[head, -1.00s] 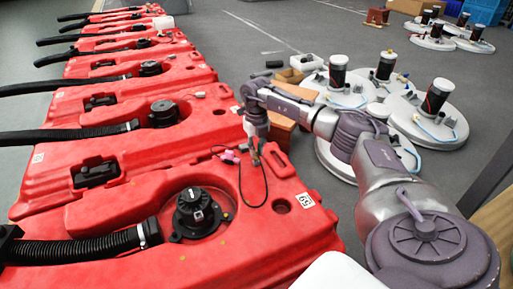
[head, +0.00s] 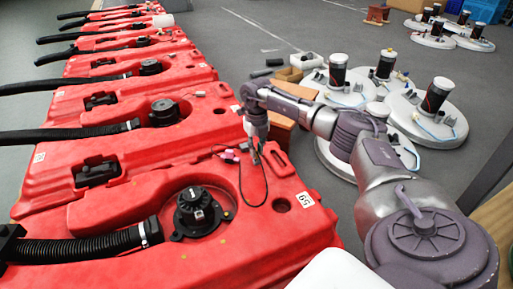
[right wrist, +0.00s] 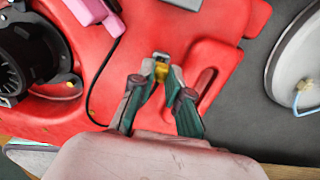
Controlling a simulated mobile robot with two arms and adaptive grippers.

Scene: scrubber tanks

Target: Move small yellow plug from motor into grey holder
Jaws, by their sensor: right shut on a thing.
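The small yellow plug (right wrist: 161,71) shows between the fingertips of my right gripper (right wrist: 160,84) in the right wrist view; the gripper is shut on it. In the head view my right gripper (head: 254,150) is over the nearest red tank, where the plug is too small to make out. The black motor (head: 198,211) sits in that tank's round recess, left of and nearer than the gripper. It also shows at the left in the right wrist view (right wrist: 22,55). I cannot clearly identify the grey holder.
A thin black cable (head: 241,188) loops over the red tank (head: 290,240) near my gripper. A pink connector (head: 229,156) lies beside it. More red tanks stretch away behind. Round grey scrubber heads (head: 430,117) stand on the floor to the right, near brown boxes (head: 281,127).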

